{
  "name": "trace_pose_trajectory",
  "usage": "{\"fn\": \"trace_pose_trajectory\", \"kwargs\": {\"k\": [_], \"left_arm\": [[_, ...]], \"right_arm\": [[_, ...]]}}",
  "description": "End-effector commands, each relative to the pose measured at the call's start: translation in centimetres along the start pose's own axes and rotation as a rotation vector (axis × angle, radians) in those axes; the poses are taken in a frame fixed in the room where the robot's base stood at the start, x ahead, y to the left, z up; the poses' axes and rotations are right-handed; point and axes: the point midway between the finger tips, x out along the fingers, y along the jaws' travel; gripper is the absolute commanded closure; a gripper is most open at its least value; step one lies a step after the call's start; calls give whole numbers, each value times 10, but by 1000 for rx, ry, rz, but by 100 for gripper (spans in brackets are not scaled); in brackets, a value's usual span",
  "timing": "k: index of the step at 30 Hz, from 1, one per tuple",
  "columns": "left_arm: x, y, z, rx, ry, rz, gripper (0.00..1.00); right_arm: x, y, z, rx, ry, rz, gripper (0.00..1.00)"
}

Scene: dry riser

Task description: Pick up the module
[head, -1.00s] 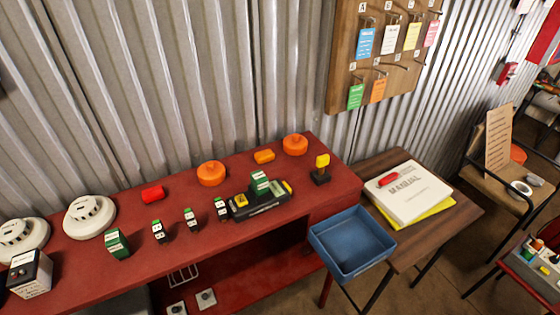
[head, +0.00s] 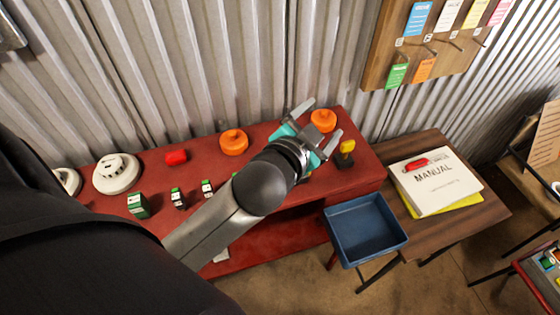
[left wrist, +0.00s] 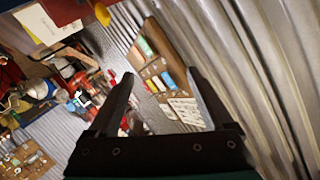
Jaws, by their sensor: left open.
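Small black, white and green modules stand upright on the red bench; one (head: 178,198) and another (head: 207,188) show left of my forearm. A larger green and white block (head: 138,205) stands left of them. The black base with a green and white module on it, seen earlier, is now hidden behind my left arm. My left gripper (head: 325,116) is open and empty, above the bench's right part, beside an orange round cap in the picture. In the left wrist view its open fingers (left wrist: 160,75) point toward the wall and tag board, with no module between them. My right gripper is not in view.
The red bench (head: 283,222) also holds orange caps (head: 233,142), a red cylinder (head: 176,157), white detectors (head: 117,174) and a yellow-topped black part (head: 346,147). A blue tray (head: 365,228) is empty beside a manual (head: 434,182). The corrugated wall (head: 200,70) stands close behind.

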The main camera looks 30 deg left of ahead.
Motion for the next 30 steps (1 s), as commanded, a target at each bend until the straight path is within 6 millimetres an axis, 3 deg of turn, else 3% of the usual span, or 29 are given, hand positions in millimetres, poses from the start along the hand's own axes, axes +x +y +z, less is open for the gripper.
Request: {"fn": "trace_pose_trajectory", "kwargs": {"k": [1,4,9,12,15,19,22,27,30], "left_arm": [[6,-9,-30,57,115,-32,15],[6,-18,-89,182,353,-86,15],[-17,-10,-175,428,747,-135,15],[-38,7,-211,594,967,-138,15],[-61,31,-232,774,1171,-117,15],[-86,66,-236,1031,1408,-51,15],[-97,92,-221,1245,1558,32,15],[-96,116,-169,1635,1729,249,15],[-85,113,-129,1868,1765,426,15]], "right_arm": [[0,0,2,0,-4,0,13],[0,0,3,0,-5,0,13],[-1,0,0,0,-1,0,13],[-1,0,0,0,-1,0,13],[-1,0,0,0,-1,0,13],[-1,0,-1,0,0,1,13],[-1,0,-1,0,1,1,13],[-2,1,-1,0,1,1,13],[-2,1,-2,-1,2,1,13]]}}
